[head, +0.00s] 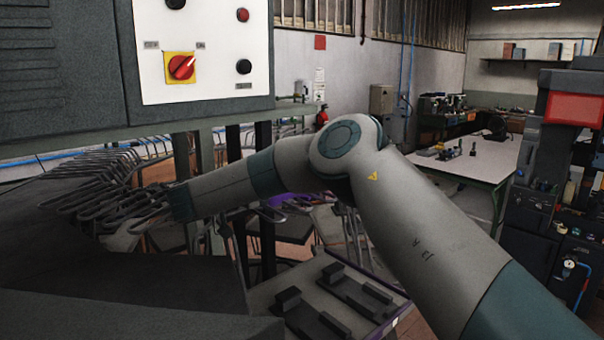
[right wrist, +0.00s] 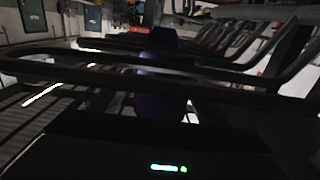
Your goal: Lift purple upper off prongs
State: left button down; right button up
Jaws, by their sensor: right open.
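The prongs are a row of dark bent metal loops (head: 95,190) at the left of the head view. My right arm reaches across to them from the right. Its gripper end is hard to make out among the loops, and its fingers are not clear. In the right wrist view, dark bars (right wrist: 120,72) cross close in front of the camera. A dark purple piece (right wrist: 165,85), likely the purple upper, shows behind and between these bars. The view is too dark to tell whether it touches the gripper. My left gripper is in neither view.
A control panel (head: 205,50) with a red and yellow switch hangs above the prongs. A tray (head: 385,330) with dark metal fixtures stands low in front of my arm. A purple strip (head: 290,198) shows behind the arm. A white-topped workbench (head: 470,160) is farther back right.

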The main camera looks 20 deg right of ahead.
dwell(0.3)
jog(key=c, duration=1.3)
jog(key=shift+r, duration=0.1)
jog(key=shift+o, duration=0.2)
jog(key=shift+r+b, duration=0.5)
jog(key=shift+b, duration=0.1)
notch_tip(320, 180, up, 7)
jog(key=b, duration=0.4)
jog(key=shift+r, duration=0.15)
jog(key=shift+r+b, duration=0.3)
jog(key=shift+r, duration=0.5)
jog(key=shift+f, duration=0.1)
